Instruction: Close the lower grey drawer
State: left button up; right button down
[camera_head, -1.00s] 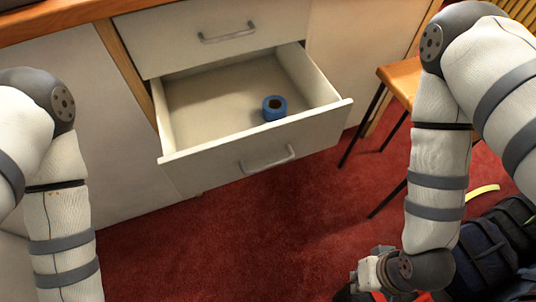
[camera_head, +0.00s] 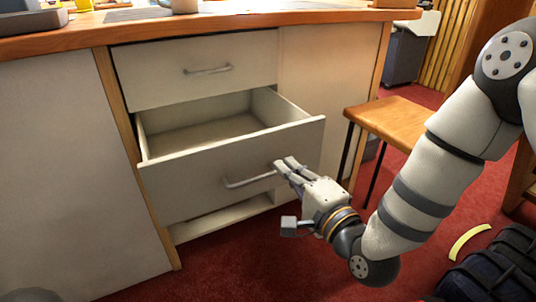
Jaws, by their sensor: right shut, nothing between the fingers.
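The lower grey drawer (camera_head: 180,180) is pulled out below the shut upper drawer (camera_head: 200,76). Its bar handle (camera_head: 250,180) is on the front panel. My right gripper (camera_head: 281,168) is shut and empty, its fingertips at the right end of the handle, close to the drawer front. I cannot tell whether they touch. The blue roll seen earlier inside is hidden by the drawer front. My left gripper is out of view.
A wooden stool (camera_head: 395,122) with dark legs stands right of the drawer. Dark bags (camera_head: 490,265) and a yellow strip (camera_head: 468,242) lie on the red carpet at the right. The bench top (camera_head: 130,30) runs above the drawers.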

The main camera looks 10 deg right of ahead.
aim_at(261, 142)
pick_arm(q)
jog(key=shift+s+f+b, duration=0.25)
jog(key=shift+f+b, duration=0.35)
jog(key=shift+b, duration=0.05)
pick_arm(e)
jog(key=x, duration=0.8)
jog(key=shift+w+f, duration=0.1)
jog(key=shift+w, duration=0.15)
jog(key=shift+a, duration=0.1)
